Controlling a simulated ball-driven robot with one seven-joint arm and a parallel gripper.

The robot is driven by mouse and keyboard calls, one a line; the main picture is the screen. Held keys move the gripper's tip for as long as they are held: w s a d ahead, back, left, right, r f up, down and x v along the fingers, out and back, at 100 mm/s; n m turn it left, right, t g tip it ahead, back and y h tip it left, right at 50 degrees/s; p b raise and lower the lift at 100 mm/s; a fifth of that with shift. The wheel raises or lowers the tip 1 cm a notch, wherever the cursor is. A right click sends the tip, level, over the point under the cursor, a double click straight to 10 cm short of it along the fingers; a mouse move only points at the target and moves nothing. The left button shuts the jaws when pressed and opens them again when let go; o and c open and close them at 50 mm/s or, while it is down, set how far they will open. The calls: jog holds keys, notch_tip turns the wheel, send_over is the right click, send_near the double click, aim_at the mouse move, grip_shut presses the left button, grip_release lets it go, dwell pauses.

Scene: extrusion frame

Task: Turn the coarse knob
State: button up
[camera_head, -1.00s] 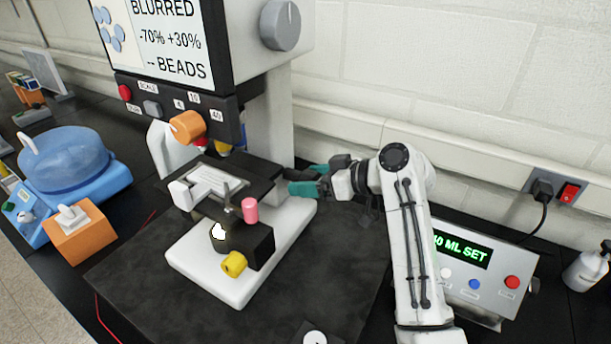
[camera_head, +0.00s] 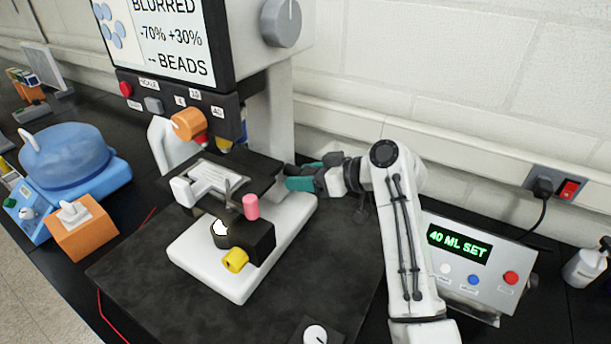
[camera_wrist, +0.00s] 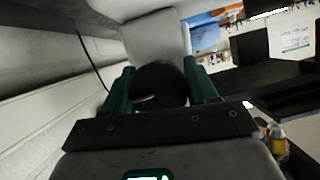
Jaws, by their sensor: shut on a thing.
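A black round knob (camera_wrist: 160,86), probably the coarse knob, sits between the two teal fingers of my gripper (camera_wrist: 160,92) in the wrist view. My gripper is shut on it. In the head view, my gripper (camera_head: 312,172) is at the right side of the microscope, behind the stage. The knob is largely hidden there by the fingers. The microscope has a white base (camera_head: 218,275), a dark stage (camera_head: 255,168) and an orange objective (camera_head: 188,124). Its screen (camera_head: 172,38) reads BLURRED, -70% +30%, -- BEADS.
A grey dial (camera_head: 281,22) is on the upper housing. A pink knob (camera_head: 250,207) and a yellow knob (camera_head: 235,260) are at the front. A console (camera_head: 470,265) reading 40 ML SET stands right of my arm. A blue round device (camera_head: 65,160) and an orange box (camera_head: 80,230) are at left.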

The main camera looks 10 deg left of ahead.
dwell(0.3)
jog(key=m+g+y+b, duration=0.1)
jog(key=m+g, duration=0.1)
jog(key=m, duration=0.1)
jog(key=shift+b, duration=0.4)
jog(key=shift+m+g+y+b, duration=0.4)
jog(key=shift+m+g+y, duration=0.1)
jog(key=shift+m, duration=0.7)
jog(key=shift+r, duration=0.1)
jog(key=o, duration=1)
jog(key=shift+c, duration=0.2)
jog(key=b+v, duration=0.2)
jog(key=v, duration=0.8)
jog(key=shift+d, duration=0.45)
